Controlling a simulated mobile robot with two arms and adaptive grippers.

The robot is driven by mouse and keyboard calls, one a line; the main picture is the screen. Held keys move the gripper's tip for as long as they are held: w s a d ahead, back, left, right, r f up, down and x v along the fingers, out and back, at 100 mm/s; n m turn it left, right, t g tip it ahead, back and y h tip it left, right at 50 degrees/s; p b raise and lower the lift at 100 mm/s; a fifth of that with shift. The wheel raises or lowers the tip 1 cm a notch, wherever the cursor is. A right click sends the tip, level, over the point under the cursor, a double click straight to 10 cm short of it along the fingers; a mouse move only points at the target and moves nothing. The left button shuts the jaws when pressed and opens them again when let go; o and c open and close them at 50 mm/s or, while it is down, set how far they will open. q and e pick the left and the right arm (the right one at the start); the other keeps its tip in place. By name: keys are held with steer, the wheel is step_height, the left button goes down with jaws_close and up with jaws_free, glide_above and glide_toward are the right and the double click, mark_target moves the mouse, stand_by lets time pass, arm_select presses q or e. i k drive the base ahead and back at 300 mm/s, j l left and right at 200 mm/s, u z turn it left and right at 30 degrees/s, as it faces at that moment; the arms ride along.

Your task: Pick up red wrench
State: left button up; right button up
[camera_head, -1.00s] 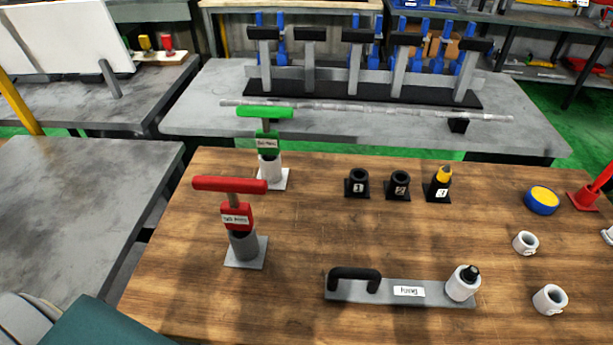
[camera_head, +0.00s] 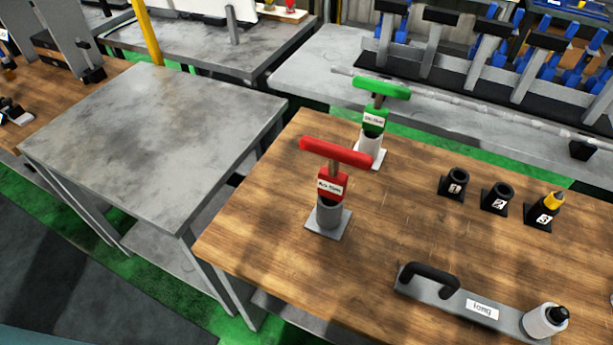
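The red wrench (camera_head: 333,184) has a T-shaped red handle and a labelled red block. It stands upright in a grey cylindrical holder (camera_head: 328,214) with a square base, near the left edge of the wooden table. A similar green wrench (camera_head: 375,120) stands in a white holder (camera_head: 370,152) just behind it and to the right. Neither of my grippers shows in the head view, so their state cannot be seen.
The wooden table (camera_head: 270,210) also bears black numbered holders (camera_head: 455,183) and a grey plate with a black handle (camera_head: 432,278) at the front right. A bare grey table (camera_head: 150,125) stands to the left, across a gap. A long shaft (camera_head: 450,97) lies behind.

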mark_target(332, 183)
steer(key=z, duration=1.5)
steer(key=u, duration=1.5)
steer(key=k+j+u, duration=0.15)
steer(key=k+u, duration=0.3)
